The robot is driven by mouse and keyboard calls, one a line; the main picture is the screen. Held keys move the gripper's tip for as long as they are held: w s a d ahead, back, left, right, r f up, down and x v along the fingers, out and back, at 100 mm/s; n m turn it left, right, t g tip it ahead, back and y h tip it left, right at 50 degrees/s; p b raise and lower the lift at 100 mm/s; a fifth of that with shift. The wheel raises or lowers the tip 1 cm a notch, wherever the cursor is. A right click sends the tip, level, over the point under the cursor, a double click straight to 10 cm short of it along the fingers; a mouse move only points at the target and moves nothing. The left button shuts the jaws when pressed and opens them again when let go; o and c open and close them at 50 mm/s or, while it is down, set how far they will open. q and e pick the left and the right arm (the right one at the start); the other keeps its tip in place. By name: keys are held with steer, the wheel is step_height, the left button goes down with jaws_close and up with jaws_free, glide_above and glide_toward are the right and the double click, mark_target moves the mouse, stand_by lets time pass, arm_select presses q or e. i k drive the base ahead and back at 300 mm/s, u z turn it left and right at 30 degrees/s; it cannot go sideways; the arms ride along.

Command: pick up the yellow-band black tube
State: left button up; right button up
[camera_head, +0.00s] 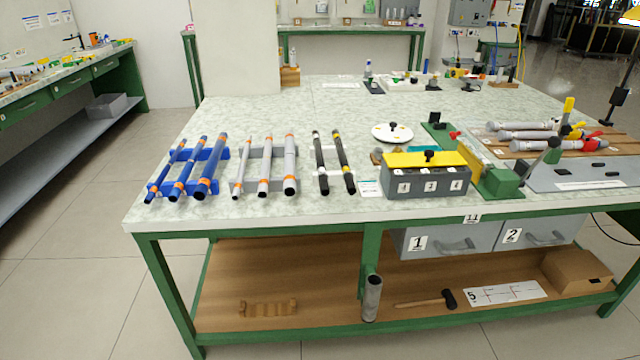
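Two black tubes lie side by side on a light rack near the front middle of the workbench. The right one, the yellow-band black tube (343,162), shows yellowish bands near its far and near ends. The left black tube (319,160) has paler bands, whose colour is hard to tell. Both run from front to back with a small gap between them. Neither of my grippers is in view, and nothing touches the tubes.
Blue tubes (184,174) and grey tubes (264,171) with orange bands lie on racks to the left. A grey box with a yellow lid (426,160) stands right of the black tubes, with green fixtures (497,182) beyond. The workbench (240,110) is clear behind the racks.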

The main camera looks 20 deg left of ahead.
mark_target(347, 176)
steer(key=u, duration=1.6)
steer(key=k, duration=0.1)
steer(key=z, duration=2.35)
steer(key=i, duration=0.85)
steer(key=u, duration=0.55)
